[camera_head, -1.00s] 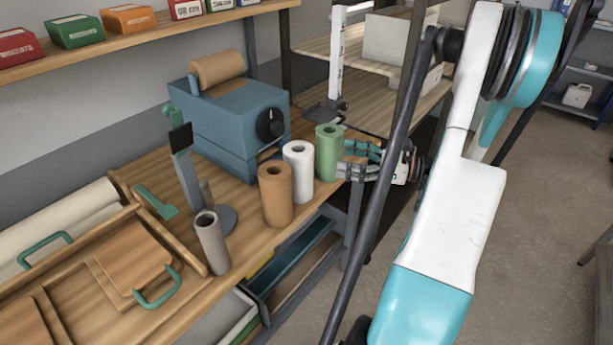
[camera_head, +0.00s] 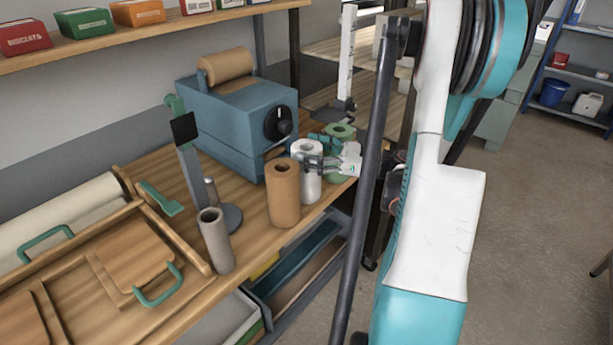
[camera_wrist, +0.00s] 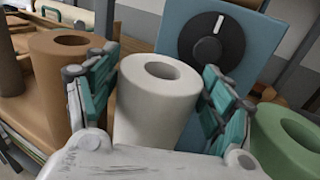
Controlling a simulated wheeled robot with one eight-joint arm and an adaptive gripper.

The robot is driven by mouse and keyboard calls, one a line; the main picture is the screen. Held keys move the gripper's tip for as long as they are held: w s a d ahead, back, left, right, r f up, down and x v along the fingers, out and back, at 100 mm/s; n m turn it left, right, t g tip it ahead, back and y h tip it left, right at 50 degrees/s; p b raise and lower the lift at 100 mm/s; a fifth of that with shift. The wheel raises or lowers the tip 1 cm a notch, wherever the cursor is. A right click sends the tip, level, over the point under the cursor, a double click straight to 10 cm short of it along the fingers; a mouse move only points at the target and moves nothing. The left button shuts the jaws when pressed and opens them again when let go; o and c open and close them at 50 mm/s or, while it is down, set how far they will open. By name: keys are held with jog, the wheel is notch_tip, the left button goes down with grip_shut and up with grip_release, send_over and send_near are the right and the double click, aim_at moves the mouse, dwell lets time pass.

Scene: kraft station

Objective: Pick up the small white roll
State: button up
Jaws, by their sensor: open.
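The small white roll (camera_head: 305,185) stands upright on the wooden bench between a brown roll (camera_head: 283,195) and a green roll (camera_head: 340,132). In the wrist view the white roll (camera_wrist: 158,100) stands between the two fingers of my gripper (camera_wrist: 155,112), which is open. One finger is on its left, toward the brown roll (camera_wrist: 65,85), and the other is on its right, toward the green roll (camera_wrist: 288,145). I cannot tell whether either finger touches it. In the head view my gripper (camera_head: 318,160) is beside the white roll and partly hides it and the green roll.
A blue machine with a black dial (camera_head: 245,125) stands close behind the rolls. A grey roll (camera_head: 215,242) and a stand with a round base (camera_head: 188,150) are to the left. The bench's front edge is close to the rolls, with open drawers (camera_head: 305,262) below.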

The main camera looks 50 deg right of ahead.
jog(key=shift+w+a, duration=0.25)
jog(key=shift+w, duration=0.2)
jog(key=c, duration=1.7)
jog(key=shift+r, duration=0.1)
